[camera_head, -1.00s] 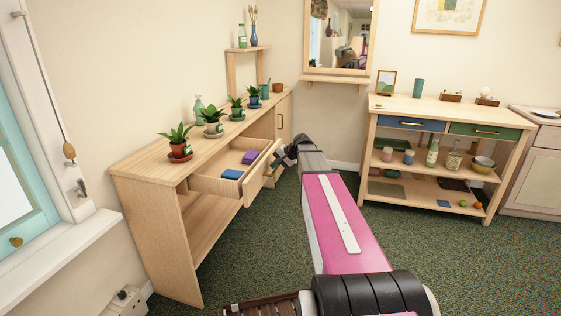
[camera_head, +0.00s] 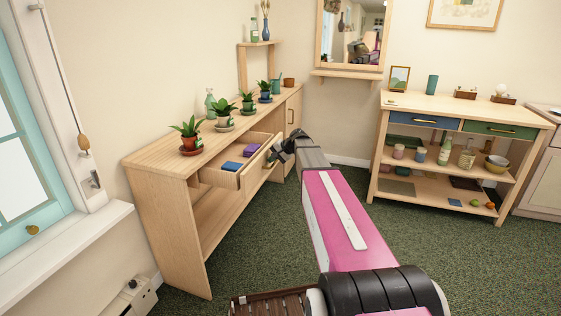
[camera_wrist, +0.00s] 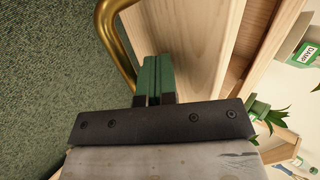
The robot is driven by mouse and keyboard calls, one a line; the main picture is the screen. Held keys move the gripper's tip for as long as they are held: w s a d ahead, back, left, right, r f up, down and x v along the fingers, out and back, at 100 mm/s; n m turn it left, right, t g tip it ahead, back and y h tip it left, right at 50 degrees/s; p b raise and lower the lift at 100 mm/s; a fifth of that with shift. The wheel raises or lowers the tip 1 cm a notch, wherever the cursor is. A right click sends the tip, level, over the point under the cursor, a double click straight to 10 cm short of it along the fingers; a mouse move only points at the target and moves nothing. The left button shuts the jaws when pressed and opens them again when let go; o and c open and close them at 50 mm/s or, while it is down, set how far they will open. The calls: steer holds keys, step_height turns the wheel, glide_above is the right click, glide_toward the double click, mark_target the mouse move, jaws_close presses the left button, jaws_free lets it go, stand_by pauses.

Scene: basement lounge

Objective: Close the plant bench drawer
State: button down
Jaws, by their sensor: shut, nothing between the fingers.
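The plant bench (camera_head: 150,160) is a long pale wooden unit along the left wall. Its drawer (camera_head: 262,158) stands partly open, with a blue item (camera_head: 232,166) and a purple item (camera_head: 251,149) inside. My gripper (camera_head: 272,156) is at the drawer front's right part in the head view. In the wrist view, the green fingers (camera_wrist: 152,70) are together and empty, with their tips against or very close to the wooden drawer front (camera_wrist: 185,40). The curved brass handle (camera_wrist: 112,25) is beside them, not between them. Exact contact cannot be told.
Several potted plants (camera_head: 188,135) stand on the bench top. A second wooden workbench (camera_head: 400,97) with blue and green drawers stands at right. Green carpet (camera_head: 270,235) between the benches is clear. A window sill (camera_head: 70,240) is at far left.

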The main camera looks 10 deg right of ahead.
glide_toward(236, 160)
steer(key=w+a, duration=0.1)
steer(key=a, duration=0.1)
steer(key=w+a+f, duration=0.1)
steer(key=a, duration=0.1)
steer(key=w+a+f, duration=0.1)
steer(key=a, duration=0.1)
steer(key=shift+w+a+f, duration=0.1)
steer(key=shift+w+a, duration=0.15)
steer(key=shift+w, duration=0.05)
steer(key=shift+a, duration=0.1)
